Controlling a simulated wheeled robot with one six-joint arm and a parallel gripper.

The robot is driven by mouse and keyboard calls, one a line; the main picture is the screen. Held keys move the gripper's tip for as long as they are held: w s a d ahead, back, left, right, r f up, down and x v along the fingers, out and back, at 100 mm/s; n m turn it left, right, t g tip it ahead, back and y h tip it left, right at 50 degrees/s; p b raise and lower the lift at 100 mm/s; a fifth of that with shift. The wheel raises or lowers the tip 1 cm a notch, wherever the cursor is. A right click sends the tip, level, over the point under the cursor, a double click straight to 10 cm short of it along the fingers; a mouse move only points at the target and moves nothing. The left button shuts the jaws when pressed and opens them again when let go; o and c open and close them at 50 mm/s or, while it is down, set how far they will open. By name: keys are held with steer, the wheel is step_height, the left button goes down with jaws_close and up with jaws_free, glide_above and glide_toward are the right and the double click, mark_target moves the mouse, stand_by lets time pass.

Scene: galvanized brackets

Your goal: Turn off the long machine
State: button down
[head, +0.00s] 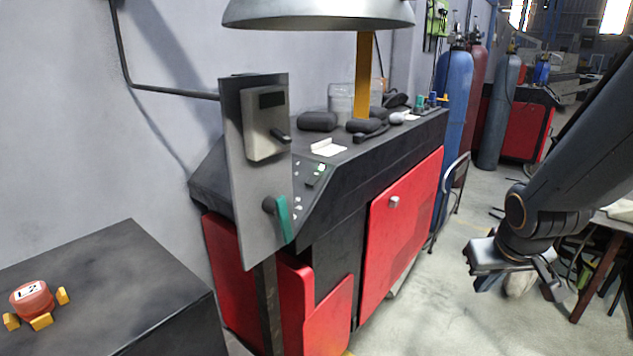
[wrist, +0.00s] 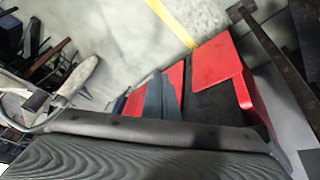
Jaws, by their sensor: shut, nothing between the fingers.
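The long machine (head: 405,215) is a red and black cabinet with a sloped control face, standing along the wall in the head view. A grey upright panel (head: 262,205) stands at its near left end. The panel carries a light box with a black lever switch (head: 280,136) pointing to the right. Below it is a turquoise handle (head: 283,218) on a dark pivot, hanging down. My gripper (head: 515,278) is shut and empty, at the right over the floor, well apart from the machine and both levers. Red and black cabinet parts (wrist: 217,75) show in the wrist view.
A dark cabinet (head: 110,270) at the lower left bears a red round object with yellow feet (head: 32,300). A lamp shade (head: 318,14) hangs over the machine. Gas cylinders (head: 455,95) and a chair stand beyond it. Floor between machine and arm looks clear.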

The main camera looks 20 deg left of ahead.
steer(key=w+a+r+n+t+y, duration=0.1)
steer(key=w+a+r+n+t, duration=0.15)
steer(key=w+a, duration=0.4)
steer(key=n+t+y+b, duration=0.2)
steer(key=n+y, duration=0.7)
glide_toward(314, 178)
steer(key=s+d+r, duration=0.1)
steer(key=d, duration=0.8)
steer(key=s+a+r+n+g+y, duration=0.2)
steer(key=a+n+y, duration=0.1)
steer(key=a, duration=0.3)
steer(key=shift+a+r+n+y+b, duration=0.2)
steer(key=shift+n+y+b, duration=0.15)
steer(key=shift+n, duration=0.1)
steer(key=p+x, duration=0.1)
steer(key=x, duration=0.2)
steer(key=f+p+x, duration=0.1)
steer(key=x, duration=0.3)
steer(key=f+p+x, duration=0.1)
steer(key=x, duration=0.2)
steer(key=shift+w+d+p, duration=0.25)
steer(key=shift+w+p, duration=0.1)
steer(key=shift+w, duration=0.05)
steer(key=shift+w+d+f+p, duration=0.15)
steer(key=shift+w+f, duration=0.1)
steer(key=shift+f, duration=0.15)
steer(key=shift+w+d+f+p, duration=0.1)
steer(key=shift+w+f+p, duration=0.1)
steer(key=shift+f, duration=0.25)
